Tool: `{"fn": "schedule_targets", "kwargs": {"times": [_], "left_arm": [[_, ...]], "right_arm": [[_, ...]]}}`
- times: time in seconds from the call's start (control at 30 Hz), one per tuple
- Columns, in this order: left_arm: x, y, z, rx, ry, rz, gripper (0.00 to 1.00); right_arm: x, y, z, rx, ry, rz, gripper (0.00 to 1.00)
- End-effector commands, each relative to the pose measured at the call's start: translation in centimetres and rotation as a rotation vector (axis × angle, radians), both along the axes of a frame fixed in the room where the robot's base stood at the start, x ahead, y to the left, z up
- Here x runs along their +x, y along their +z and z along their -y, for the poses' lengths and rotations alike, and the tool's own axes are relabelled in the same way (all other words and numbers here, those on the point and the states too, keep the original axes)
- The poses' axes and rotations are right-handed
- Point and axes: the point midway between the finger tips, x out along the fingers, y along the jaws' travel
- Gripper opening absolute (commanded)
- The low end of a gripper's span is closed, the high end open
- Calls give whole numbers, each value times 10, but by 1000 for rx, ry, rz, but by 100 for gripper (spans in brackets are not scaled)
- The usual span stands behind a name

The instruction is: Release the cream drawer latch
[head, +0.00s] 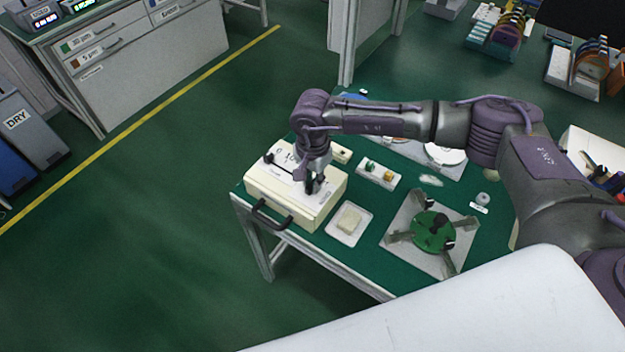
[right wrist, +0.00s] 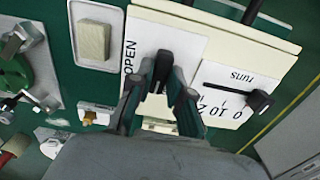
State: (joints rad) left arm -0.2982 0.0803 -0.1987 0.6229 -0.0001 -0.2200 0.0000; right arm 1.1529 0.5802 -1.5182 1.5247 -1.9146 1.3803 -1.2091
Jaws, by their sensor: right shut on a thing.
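The cream drawer unit (head: 290,208) sits on the left end of the green table, with a black bar handle (head: 270,217) on its front. In the right wrist view, its cream top (right wrist: 222,30) carries a white plate marked OPEN. A black latch lever (right wrist: 162,62) stands on that plate. My right gripper (head: 316,186) is above the top of the unit. In the right wrist view its fingers (right wrist: 158,88) are shut on the latch lever, one on each side, and partly hide it. My left gripper is not in view.
A second black lever (right wrist: 258,100) stands on a "runs" scale beside the latch. A white tray with a pale block (head: 349,220) lies right of the unit. A plate with a green disc (head: 433,230) is further right. Open floor lies left of the table.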

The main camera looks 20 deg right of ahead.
Motion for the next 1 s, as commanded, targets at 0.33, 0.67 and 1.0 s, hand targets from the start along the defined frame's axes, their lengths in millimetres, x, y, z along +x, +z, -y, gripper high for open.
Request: {"fn": "schedule_targets", "kwargs": {"times": [0.33,0.67,1.0], "left_arm": [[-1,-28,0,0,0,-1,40],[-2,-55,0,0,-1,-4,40],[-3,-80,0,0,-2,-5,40]], "right_arm": [[1,-4,0,2,-252,3,0],[1,-3,0,2,-566,2,0],[1,-3,0,2,-888,2,0]]}}
